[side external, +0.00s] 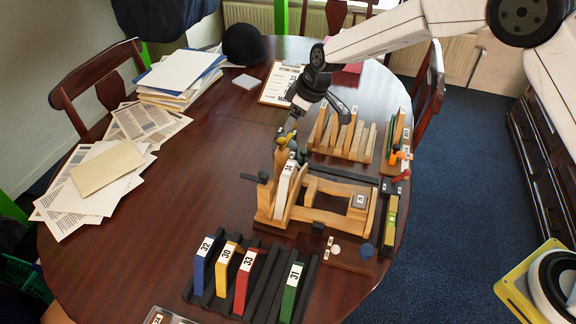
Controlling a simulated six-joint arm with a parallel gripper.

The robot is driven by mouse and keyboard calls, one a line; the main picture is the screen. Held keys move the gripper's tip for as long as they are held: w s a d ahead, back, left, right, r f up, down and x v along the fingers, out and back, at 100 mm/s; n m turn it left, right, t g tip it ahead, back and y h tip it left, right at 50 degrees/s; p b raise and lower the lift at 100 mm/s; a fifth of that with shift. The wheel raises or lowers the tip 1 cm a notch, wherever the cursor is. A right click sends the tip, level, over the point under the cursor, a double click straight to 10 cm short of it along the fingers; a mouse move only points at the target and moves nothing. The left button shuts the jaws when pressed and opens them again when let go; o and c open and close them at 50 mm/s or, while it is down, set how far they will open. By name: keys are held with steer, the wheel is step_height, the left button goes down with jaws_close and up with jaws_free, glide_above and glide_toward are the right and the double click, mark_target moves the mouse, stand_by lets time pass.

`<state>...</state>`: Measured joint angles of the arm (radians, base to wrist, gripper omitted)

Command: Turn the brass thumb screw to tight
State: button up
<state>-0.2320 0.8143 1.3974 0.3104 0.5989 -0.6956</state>
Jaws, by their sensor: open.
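The brass thumb screw appears to be the small yellowish piece (285,139) at the top of the upright wooden post on the left side of the wooden saddle fixture (325,188). My gripper (294,121) points down right at this piece, with its open fingertips over or around it. The fingertips partly hide the screw, and I cannot tell whether they touch it. The screw's turn position is too small to read. A slanted board with a white label (285,183) stands in the fixture below.
A black rack with colored numbered plates (241,282) stands in front. A wooden rack of upright pieces (343,137) is behind the fixture. A yellow-green bar (391,218) lies right. A clipboard (279,84) and papers (100,180) lie farther back and left. The left-middle table is clear.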

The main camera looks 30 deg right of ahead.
mark_target(282, 140)
steer(key=shift+f, duration=0.1)
steer(key=shift+x, duration=3.8)
jaws_close()
